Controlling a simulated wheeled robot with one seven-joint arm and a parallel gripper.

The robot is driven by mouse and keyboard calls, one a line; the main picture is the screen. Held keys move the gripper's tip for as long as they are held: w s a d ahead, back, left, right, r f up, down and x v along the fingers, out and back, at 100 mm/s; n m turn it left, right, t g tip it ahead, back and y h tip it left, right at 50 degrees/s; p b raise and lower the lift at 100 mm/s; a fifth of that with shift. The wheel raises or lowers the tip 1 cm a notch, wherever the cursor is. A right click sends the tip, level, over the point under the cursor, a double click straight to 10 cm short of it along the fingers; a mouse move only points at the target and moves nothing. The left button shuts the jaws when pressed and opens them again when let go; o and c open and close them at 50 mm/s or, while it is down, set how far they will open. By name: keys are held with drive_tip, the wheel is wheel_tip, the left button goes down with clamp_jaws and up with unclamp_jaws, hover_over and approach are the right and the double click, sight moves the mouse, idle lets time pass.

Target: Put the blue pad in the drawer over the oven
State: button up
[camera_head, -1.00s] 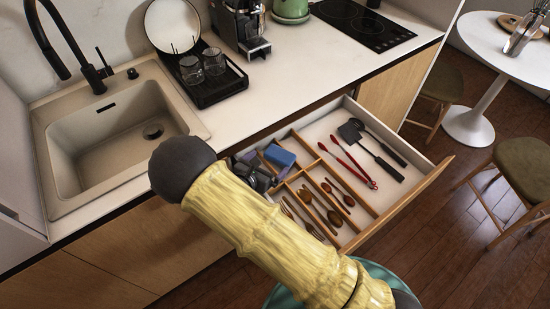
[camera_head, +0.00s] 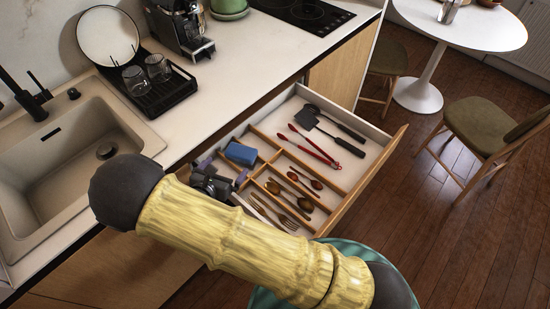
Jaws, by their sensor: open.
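The blue pad (camera_head: 240,153) lies in the back-left part of an open wooden drawer (camera_head: 376,178) below the counter. It sits beside the wooden dividers. My gripper (camera_head: 224,172) is over the drawer's left end, just in front of and left of the pad. Its purple fingers are apart, with nothing seen between them. The pad looks clear of the fingers, though the height gap cannot be told. My arm hides the drawer's front-left area. No oven is in view.
The drawer holds wooden spoons (camera_head: 303,205), red tongs (camera_head: 314,146) and a black spatula (camera_head: 332,125). Above are the sink (camera_head: 60,165), a rack with glasses (camera_head: 168,95), a coffee machine (camera_head: 185,30) and a hob (camera_head: 305,12). Chairs and a round table (camera_head: 470,25) stand right.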

drive_tip(key=shift+d, duration=0.1)
drive_tip(key=s+d+r+m+g+h, duration=0.1)
drive_tip(key=d+r+m+g, duration=0.2)
drive_tip(key=d+m+g, duration=0.5)
drive_tip(key=s+d+r+m+g+h, duration=0.1)
drive_tip(key=d+r+m+g+h, duration=0.15)
drive_tip(key=d+m, duration=0.65)
drive_tip(key=s+d+r+m+y, duration=0.3)
drive_tip(key=d+r+m+y, duration=0.1)
drive_tip(key=d+r+m, duration=0.1)
drive_tip(key=s+d+r+m+y, duration=0.4)
drive_tip(key=d+r+m, duration=0.2)
drive_tip(key=d+m, duration=0.2)
drive_tip(key=shift+s+d+r+m, duration=0.2)
drive_tip(key=shift+r+m, duration=0.05)
drive_tip(key=shift+m, duration=0.85)
